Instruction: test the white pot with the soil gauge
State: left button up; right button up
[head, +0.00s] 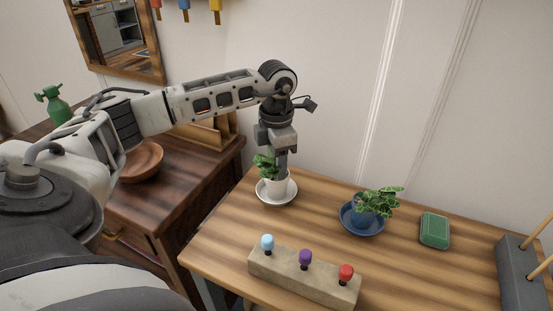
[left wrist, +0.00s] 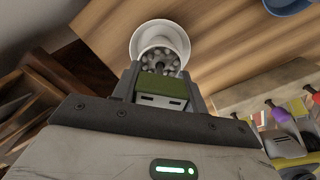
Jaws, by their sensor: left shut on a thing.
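The white pot (head: 278,186) with a leafy green plant stands on a white saucer (head: 276,198) at the table's back left. My left gripper (head: 282,160) points down right over it, close to the leaves. In the left wrist view my left gripper (left wrist: 162,86) is shut on a green-topped block (left wrist: 162,90), apparently the soil gauge. The white pot (left wrist: 160,37) lies just beyond its fingertips, with grey lumpy fill showing. A thin dark tip shows at the fill; I cannot tell whether it is in it. My right gripper is out of view.
A blue pot (head: 366,217) with a plant stands to the right, near a green box (head: 434,230). A wooden block (head: 300,278) with blue, purple and red knobs is at the front. A grey rack (head: 520,275) with sticks is at far right. Bare table lies between.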

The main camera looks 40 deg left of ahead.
pick_arm(q)
jog(key=shift+f, duration=0.45)
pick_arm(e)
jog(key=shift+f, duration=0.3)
pick_arm(q)
jog(key=o, duration=1)
jog(key=shift+o, duration=0.2)
jog(key=shift+w+r, duration=0.1)
jog(key=shift+r, duration=0.6)
notch_tip(320, 180, up, 15)
jog(key=shift+f+p, duration=0.15)
jog(key=shift+p, duration=0.2)
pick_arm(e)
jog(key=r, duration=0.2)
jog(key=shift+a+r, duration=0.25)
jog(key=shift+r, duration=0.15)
